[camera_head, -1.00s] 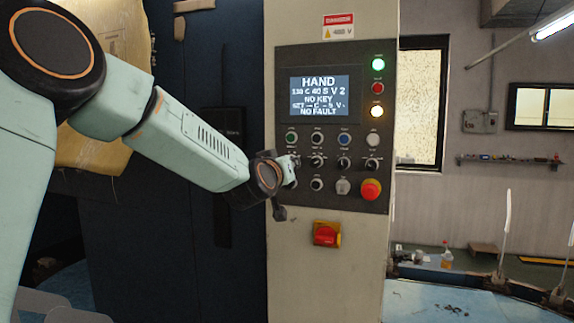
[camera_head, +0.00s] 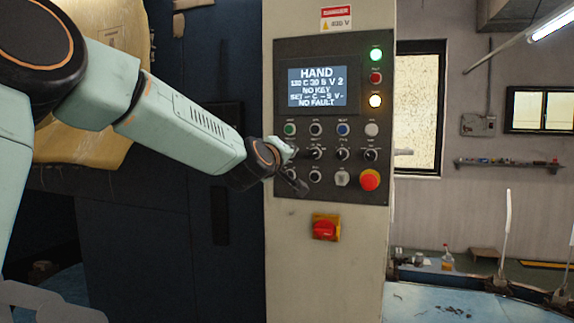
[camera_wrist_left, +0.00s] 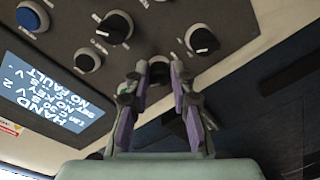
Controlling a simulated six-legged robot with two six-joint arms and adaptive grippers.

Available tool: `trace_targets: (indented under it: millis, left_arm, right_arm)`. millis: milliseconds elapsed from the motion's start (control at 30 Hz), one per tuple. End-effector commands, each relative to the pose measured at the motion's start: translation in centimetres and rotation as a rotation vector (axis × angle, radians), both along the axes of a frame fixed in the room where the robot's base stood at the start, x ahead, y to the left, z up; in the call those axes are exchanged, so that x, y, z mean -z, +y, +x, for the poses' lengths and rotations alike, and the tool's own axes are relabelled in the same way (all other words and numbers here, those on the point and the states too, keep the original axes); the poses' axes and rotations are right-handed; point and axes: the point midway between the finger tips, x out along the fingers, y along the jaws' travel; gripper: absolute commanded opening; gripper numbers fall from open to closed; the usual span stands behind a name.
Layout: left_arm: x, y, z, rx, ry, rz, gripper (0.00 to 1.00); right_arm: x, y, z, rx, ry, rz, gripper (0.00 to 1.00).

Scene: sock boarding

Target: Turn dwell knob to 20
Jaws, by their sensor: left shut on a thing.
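The control panel (camera_head: 279,185) stands upright on a pale cabinet. My left gripper (camera_head: 287,155) is at the panel's left side, over the leftmost knob of the middle row. In the left wrist view, the gripper (camera_wrist_left: 158,68) has its purple-padded fingers on either side of this dark knob (camera_wrist_left: 158,73), shut on it. The knob's pointer is hidden. The display (camera_head: 317,87) reads HAND, a line that looks like 130 C 30 S V 2, then NO KEY and NO FAULT. My right gripper is not in view.
Neighbouring knobs (camera_head: 316,153) sit close on the right, with another knob (camera_wrist_left: 203,40) below the held one. A red emergency button (camera_head: 370,180) is at lower right. A red-and-yellow switch (camera_head: 325,228) is below the panel.

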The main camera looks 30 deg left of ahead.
Motion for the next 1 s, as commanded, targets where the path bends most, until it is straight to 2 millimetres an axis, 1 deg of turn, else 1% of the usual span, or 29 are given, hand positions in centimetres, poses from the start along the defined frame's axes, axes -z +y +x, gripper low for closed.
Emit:
trace_targets:
  millis: [33, 300, 600, 800, 1000]
  left_arm:
    - [-0.1, 0.2, -0.1, -0.005, -0.022, -0.041, 0.00]
    - [-0.1, 0.2, -0.1, -0.005, -0.081, -0.292, 0.00]
    - [-0.2, 0.2, -0.1, -0.005, -0.139, -0.532, 0.00]
    - [-0.2, 0.2, -0.1, -0.005, -0.163, -0.644, 0.00]
    - [-0.2, 0.2, -0.1, -0.006, -0.176, -0.711, 0.00]
  right_arm:
    - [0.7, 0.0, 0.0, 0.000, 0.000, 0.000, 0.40]
    - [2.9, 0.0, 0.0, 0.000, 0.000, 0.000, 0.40]
    - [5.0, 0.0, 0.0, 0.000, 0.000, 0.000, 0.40]
    - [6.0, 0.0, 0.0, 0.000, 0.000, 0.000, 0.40]
    - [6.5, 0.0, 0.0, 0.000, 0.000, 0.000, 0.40]
